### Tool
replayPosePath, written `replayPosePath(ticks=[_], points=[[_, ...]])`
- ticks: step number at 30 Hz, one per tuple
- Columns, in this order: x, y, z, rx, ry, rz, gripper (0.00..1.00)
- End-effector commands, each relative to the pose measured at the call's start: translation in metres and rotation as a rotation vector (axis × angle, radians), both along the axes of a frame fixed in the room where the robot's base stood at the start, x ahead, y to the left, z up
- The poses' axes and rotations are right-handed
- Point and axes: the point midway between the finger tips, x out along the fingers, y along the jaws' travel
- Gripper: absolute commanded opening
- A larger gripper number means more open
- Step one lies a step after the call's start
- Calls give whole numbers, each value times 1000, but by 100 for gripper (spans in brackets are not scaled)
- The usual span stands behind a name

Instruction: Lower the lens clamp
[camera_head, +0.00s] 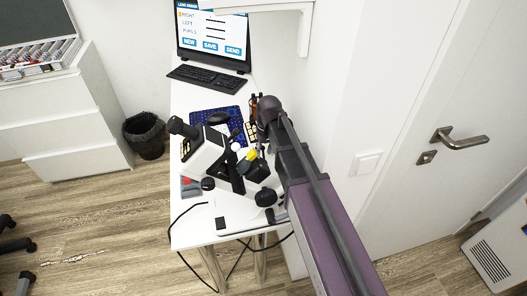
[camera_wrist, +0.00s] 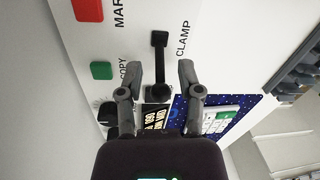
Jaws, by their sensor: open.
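In the wrist view, the clamp lever is a black bar (camera_wrist: 160,66) with a square end at the top and a round knob at its lower end. It stands out against a white panel (camera_wrist: 210,22) beside the printed word CLAMP. My gripper (camera_wrist: 160,68) is open, with one grey finger on each side of the lever. I cannot tell whether either finger touches it. In the head view, the white and black lens instrument (camera_head: 205,155) stands on the white desk (camera_head: 190,232). My arm reaches over its right side, and I cannot make out my gripper or the lever there.
A green button (camera_wrist: 101,70) marked COPY and a red button (camera_wrist: 88,9) lie left of the lever. A blue patterned mat (camera_wrist: 190,112) lies beyond the fingers. A monitor (camera_head: 213,30) and keyboard (camera_head: 207,78) stand at the desk's back. A wall and door (camera_head: 450,90) are close on the right.

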Motion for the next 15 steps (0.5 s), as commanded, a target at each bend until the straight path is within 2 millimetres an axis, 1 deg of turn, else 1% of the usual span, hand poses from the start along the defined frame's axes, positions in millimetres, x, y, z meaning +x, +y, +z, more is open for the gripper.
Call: replayPosePath(ticks=[1, 15], points=[[0, 0, 9, 0, 0, 0, 47], [2, -4, 47, 0, -1, 0, 47]])
